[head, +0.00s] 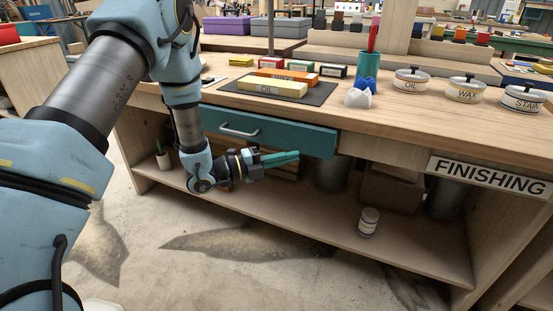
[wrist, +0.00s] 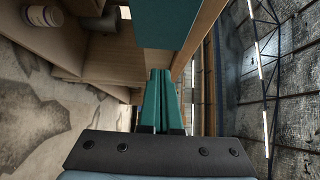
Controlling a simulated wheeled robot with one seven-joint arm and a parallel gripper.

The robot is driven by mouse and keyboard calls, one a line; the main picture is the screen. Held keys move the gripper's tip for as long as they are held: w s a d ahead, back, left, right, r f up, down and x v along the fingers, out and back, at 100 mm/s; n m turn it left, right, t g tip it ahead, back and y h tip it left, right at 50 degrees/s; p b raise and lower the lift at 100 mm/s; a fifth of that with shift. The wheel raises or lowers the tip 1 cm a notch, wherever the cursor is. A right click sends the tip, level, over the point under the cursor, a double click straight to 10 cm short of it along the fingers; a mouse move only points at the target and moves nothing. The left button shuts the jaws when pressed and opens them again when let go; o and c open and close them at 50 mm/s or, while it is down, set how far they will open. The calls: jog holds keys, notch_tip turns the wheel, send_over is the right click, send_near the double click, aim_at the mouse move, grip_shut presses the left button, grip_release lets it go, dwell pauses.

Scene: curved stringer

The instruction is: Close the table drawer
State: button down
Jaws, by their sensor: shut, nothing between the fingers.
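In the wrist view the drawer front (wrist: 164,22) fills the upper middle. My gripper (head: 297,157) is just below the drawer front in the head view, with its teal fingers together and empty, pointing right. The fingers also show in the wrist view (wrist: 161,85), close to the drawer's lower edge. I cannot tell whether they touch it.
A lower shelf (head: 300,215) carries a small jar (head: 368,221) and a plant pot (head: 163,160). The floor in front is clear.

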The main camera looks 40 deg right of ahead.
aim_at(304, 140)
jog(key=d, duration=0.6)
jog(key=shift+w+d+p, duration=0.2)
jog(key=shift+d+p, duration=0.1)
jog(key=shift+p, duration=0.05)
jog(key=shift+w+d, duration=0.2)
jog(key=shift+d, duration=0.2)
jog(key=d+b, duration=0.1)
jog(key=w+d+b, duration=0.2)
jog(key=shift+d+f, duration=0.2)
jog(key=shift+f, duration=0.05)
jog(key=shift+w+d+b, duration=0.15)
jog(key=shift+d+b, duration=0.15)
jog(key=shift+b, duration=0.15)
jog(key=shift+w+d+r, duration=0.1)
jog(key=shift+d+r, duration=0.1)
jog(key=shift+r, duration=0.2)
